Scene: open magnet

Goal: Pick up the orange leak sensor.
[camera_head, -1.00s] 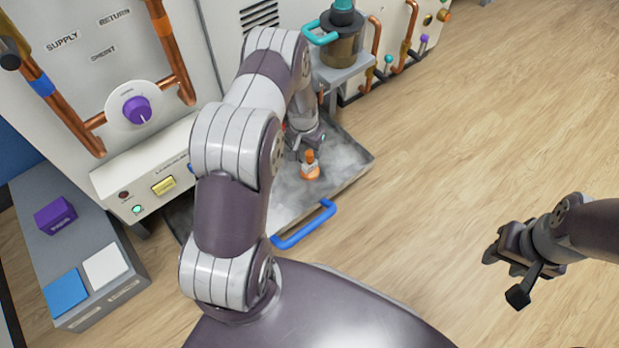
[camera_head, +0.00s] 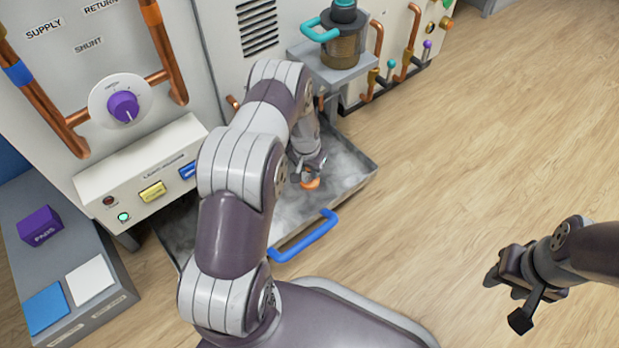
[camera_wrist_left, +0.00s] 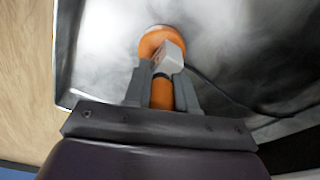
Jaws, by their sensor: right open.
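The orange leak sensor (camera_head: 311,184) stands in the grey metal drip tray (camera_head: 350,184) with the blue handle. Its upper part is largely hidden behind my left gripper (camera_head: 309,170) in the head view. In the left wrist view, the sensor (camera_wrist_left: 161,94) has a round orange base, an orange stem and a dark band. My left gripper (camera_wrist_left: 161,78) points down with a finger on each side of the stem. I cannot tell whether the fingers press on it. My right gripper (camera_head: 497,275) is open and empty above the floor at the right.
The blue handle (camera_head: 304,237) is on the tray's front edge. A shelf (camera_head: 334,60) with a teal-handled pot (camera_head: 343,40) stands behind the tray. The panel with a purple knob (camera_head: 123,107) rises at left. A grey bench (camera_head: 100,312) holds a purple box (camera_head: 40,225). The floor at right is clear.

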